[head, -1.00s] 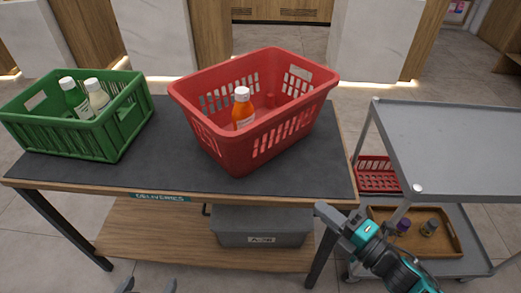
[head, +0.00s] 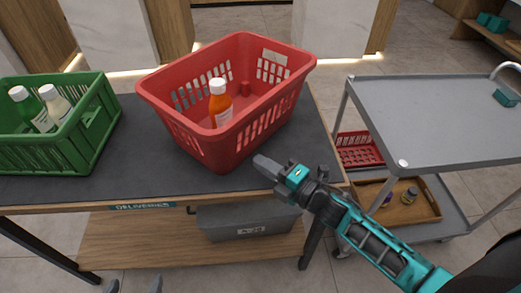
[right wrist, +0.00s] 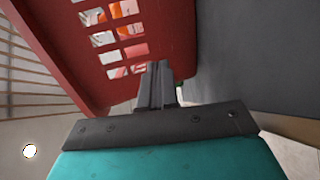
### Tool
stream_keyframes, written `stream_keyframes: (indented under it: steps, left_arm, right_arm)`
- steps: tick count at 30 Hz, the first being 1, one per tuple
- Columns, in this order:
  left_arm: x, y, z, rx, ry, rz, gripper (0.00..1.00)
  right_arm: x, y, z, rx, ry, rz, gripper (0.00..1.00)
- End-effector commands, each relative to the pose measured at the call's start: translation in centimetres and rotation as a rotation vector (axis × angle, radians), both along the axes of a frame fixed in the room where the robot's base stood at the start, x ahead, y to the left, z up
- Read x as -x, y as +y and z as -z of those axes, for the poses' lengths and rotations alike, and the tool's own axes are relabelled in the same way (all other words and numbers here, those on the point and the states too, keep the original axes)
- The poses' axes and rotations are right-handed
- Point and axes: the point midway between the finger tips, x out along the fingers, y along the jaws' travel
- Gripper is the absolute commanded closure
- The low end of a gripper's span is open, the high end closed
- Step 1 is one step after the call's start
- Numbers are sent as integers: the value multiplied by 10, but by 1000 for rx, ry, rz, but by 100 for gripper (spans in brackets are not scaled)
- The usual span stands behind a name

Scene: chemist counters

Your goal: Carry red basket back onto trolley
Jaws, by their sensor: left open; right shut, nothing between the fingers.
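The red basket (head: 236,152) stands upright on the dark top of the deliveries table, with an orange bottle (head: 220,104) inside. My right gripper (head: 262,163) is shut and empty, just in front of the basket's lower right side. In the right wrist view the basket's slotted wall (right wrist: 150,25) is close to the shut fingers (right wrist: 157,75); I cannot tell whether they touch. The trolley (head: 430,115) stands to the right, its grey upper shelf mostly bare. Only the fingertips of my left gripper (head: 134,286) show at the bottom edge, apart and empty.
A green crate (head: 60,150) with two bottles stands left on the deliveries table (head: 150,180). A grey bin (head: 248,220) sits on its lower shelf. A gap separates table and trolley.

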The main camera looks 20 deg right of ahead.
Motion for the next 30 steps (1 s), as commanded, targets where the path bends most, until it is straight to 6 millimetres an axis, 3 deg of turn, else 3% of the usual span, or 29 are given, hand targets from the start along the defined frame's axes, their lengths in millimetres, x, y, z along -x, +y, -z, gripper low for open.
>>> stream_keyframes:
  steps: [3,9,24,30]
  left_arm:
    - [-1,1,-1,0,-4,-2,11]
    - [-2,1,-3,0,-9,-2,11]
    - [-4,2,-3,-1,-13,-1,11]
    - [-3,0,11,1,2,2,11]
  right_arm:
    - [-20,-1,0,2,-2,0,100]
    - [-39,-6,0,0,-1,0,100]
    - [-46,-8,0,-1,0,0,100]
    - [-74,-17,2,2,-5,1,100]
